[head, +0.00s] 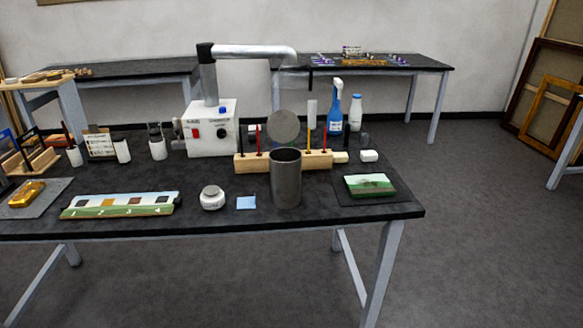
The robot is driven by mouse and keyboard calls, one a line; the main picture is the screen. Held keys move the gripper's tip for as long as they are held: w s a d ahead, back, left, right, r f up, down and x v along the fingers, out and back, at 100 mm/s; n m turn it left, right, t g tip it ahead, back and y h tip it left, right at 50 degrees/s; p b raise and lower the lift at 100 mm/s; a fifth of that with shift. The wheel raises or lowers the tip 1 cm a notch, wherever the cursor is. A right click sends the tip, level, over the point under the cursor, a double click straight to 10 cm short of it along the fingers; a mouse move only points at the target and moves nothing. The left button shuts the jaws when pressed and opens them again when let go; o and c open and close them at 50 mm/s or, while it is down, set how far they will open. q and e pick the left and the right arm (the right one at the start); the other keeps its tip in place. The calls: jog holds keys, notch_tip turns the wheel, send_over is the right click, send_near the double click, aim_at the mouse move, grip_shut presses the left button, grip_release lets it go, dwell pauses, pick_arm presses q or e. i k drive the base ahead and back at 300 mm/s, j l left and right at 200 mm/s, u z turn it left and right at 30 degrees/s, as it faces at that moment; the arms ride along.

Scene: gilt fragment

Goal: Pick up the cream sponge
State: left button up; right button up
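A small pale cream block (340,157), which looks like the cream sponge, lies on the black table at the right end of the wooden holder. A small white block (369,155) lies just right of it, so I cannot fully tell which one is the sponge. Both are small in the head view. Neither of my grippers is in view.
A grey metal cylinder (286,180) stands before the wooden holder (254,163). A blue spray bottle (335,118) and a white bottle (355,113) stand behind the blocks. A green-and-white painted piece (369,185) lies in front of them. The table's right edge is near.

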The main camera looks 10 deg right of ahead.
aim_at(339, 158)
jog(key=i+z, duration=0.1)
jog(key=i, duration=0.4)
jog(key=i+j+z, duration=0.1)
jog(key=i, duration=0.4)
jog(key=i+j, duration=0.15)
jog(key=i, duration=0.35)
jog(key=z, duration=0.05)
